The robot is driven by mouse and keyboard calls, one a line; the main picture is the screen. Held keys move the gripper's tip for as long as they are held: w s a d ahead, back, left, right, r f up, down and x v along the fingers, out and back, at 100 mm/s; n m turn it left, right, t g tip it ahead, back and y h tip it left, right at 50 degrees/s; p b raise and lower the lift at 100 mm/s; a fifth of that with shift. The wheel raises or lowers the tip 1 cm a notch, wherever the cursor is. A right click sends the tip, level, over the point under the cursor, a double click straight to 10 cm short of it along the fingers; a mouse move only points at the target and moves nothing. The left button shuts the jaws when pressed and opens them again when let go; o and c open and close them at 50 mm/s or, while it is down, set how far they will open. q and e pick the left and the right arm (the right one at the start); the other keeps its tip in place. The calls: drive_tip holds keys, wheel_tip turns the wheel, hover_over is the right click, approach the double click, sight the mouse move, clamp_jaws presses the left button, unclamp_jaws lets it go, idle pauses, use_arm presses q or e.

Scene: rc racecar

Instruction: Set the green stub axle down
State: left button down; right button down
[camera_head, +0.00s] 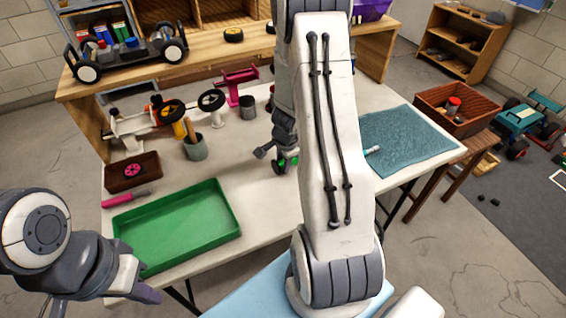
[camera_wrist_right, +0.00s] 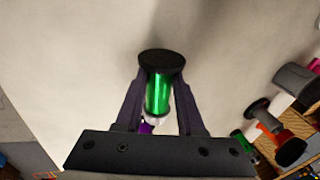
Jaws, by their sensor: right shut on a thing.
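The green stub axle (camera_wrist_right: 158,92) is a shiny green cylinder with a dark round cap, seen in the right wrist view. My right gripper (camera_wrist_right: 160,105) is shut on it, one finger on each side. In the head view the green axle (camera_head: 281,163) shows small at the right gripper (camera_head: 287,158), over the middle of the pale table. Whether it touches the table top is hard to tell. The right arm hides part of the table behind it. My left gripper (camera_head: 148,272) looks open and empty, in front of the green tray at the lower left.
A green tray (camera_head: 225,228), a brown bin (camera_head: 146,181) and a pink-handled tool (camera_head: 125,199) lie on the left. A teal mat (camera_head: 405,143) lies right. Bare table surrounds the right gripper's left side.

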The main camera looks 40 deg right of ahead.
drive_tip(key=shift+f, duration=0.2)
drive_tip(key=c, duration=0.5)
unclamp_jaws()
drive_tip(key=shift+r, duration=0.1)
drive_tip(key=shift+r, duration=0.25)
drive_tip(key=shift+p+v, duration=4.5)
drive_tip(key=shift+v, duration=1.45)
